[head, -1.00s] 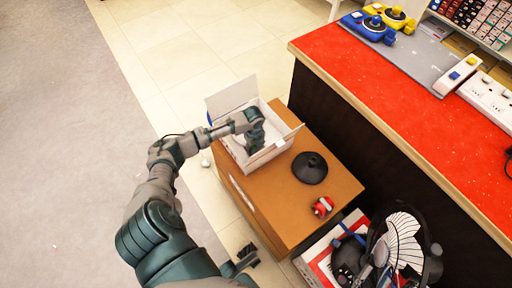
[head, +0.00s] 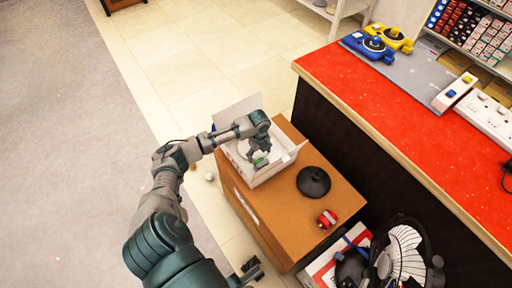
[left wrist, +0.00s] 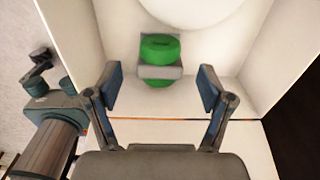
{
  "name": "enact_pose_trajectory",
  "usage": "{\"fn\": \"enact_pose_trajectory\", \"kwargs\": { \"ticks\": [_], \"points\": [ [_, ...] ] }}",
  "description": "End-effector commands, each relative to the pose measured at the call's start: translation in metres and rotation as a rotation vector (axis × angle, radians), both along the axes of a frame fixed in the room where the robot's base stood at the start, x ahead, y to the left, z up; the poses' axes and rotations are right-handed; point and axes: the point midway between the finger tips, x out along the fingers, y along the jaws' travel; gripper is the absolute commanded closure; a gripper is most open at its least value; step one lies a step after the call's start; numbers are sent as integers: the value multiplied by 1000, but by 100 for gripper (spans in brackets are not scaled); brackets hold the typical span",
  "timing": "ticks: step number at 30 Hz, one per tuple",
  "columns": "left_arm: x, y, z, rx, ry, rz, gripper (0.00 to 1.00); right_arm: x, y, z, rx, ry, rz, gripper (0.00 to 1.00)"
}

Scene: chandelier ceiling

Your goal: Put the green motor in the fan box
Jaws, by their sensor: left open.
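The green motor (head: 261,162) lies inside the open white fan box (head: 275,172). The left wrist view shows it as a green round part (left wrist: 160,48) with a grey band, on the box floor beside a large white round thing. My left gripper (head: 259,148) is above the box opening, pointing down. In the left wrist view its two fingers (left wrist: 160,90) are spread apart with nothing between them, and the motor lies beyond the tips, apart from them. My right gripper does not show clearly in any view.
The fan box stands on a brown carton (head: 290,205) with a black round base (head: 313,181) and a small red-and-white item (head: 327,219). A fan (head: 403,255) is at lower right. The red-topped counter (head: 400,100) borders the carton on the right.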

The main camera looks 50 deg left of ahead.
Motion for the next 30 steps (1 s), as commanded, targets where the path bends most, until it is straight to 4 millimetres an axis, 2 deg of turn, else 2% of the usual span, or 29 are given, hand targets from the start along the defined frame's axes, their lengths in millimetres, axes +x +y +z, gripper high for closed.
{"fn": "enact_pose_trajectory", "kwargs": {
  "ticks": [1, 3, 9, 15, 30],
  "points": [
    [2, 0, 16, 1, -7, -1, 19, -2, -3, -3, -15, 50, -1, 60],
    [1, 0, 27, 3, -5, 0, 19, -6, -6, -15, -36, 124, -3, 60],
    [1, 1, 46, -2, -1, -1, 19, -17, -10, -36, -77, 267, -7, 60],
    [0, 2, 49, -3, 1, 0, 19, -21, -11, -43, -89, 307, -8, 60],
    [0, 0, 50, 0, 0, -1, 19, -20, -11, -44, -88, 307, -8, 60]
  ]
}}
